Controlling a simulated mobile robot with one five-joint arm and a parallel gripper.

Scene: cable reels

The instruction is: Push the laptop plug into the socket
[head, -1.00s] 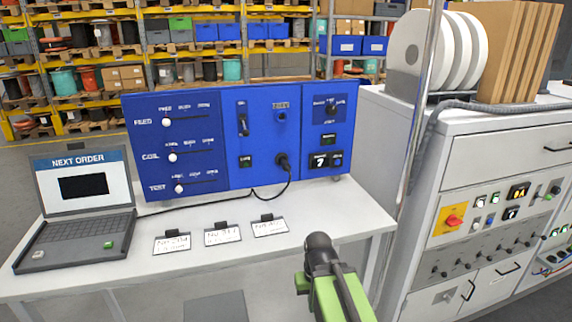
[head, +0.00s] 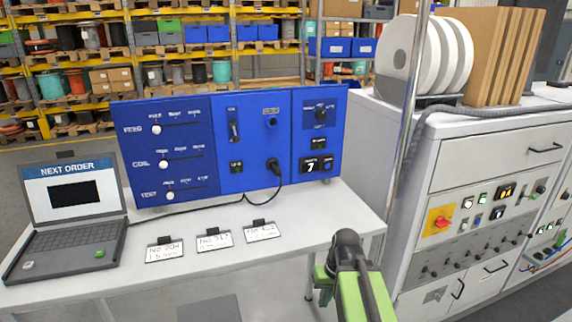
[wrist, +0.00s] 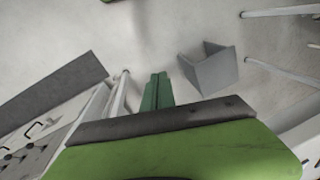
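A black plug (head: 273,165) is at the lower middle of the blue panel (head: 200,187), with its black cable hanging down. I cannot tell how deep it sits. The cable (head: 190,208) runs left along the table towards the laptop (head: 72,215), which is open and shows "NEXT ORDER". A round dark socket-like opening (head: 271,122) is above the plug. My gripper (wrist: 155,92) shows two dark green fingers close together with nothing visible between them; it is over the floor. In the head view my arm is in front of the table's right end, well away from the plug.
Several label cards (head: 214,240) lie on the white table (head: 340,212). A grey cabinet (head: 500,150) with switches stands right, behind a metal pole (head: 408,120). A grey open bin (wrist: 210,68) stands on the floor, which is otherwise largely clear.

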